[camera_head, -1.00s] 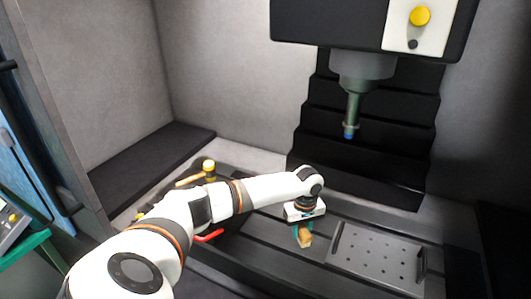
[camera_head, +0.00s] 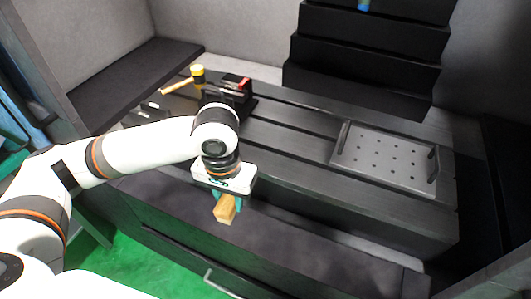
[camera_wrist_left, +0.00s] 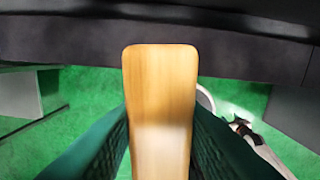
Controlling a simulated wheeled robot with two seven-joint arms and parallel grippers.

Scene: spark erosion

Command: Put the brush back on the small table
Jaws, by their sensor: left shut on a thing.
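My left gripper (camera_head: 226,203) is shut on the brush (camera_head: 226,209), of which a light wooden block shows below the fingers. In the left wrist view the brush's wooden part (camera_wrist_left: 160,100) stands between the two green fingers, and its bristles do not show. The gripper holds the brush in the air over the front ledge of the machine. I cannot make out the small table for sure; a green edge (camera_head: 12,165) at the far left may be part of it. My right gripper is out of view.
A perforated plate with handles (camera_head: 390,158) lies on the slotted machine bed (camera_head: 290,135). A yellow-headed mallet (camera_head: 197,75) and a dark vise-like block with red (camera_head: 232,88) are at the back left. Green floor (camera_head: 160,255) lies in front of the machine.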

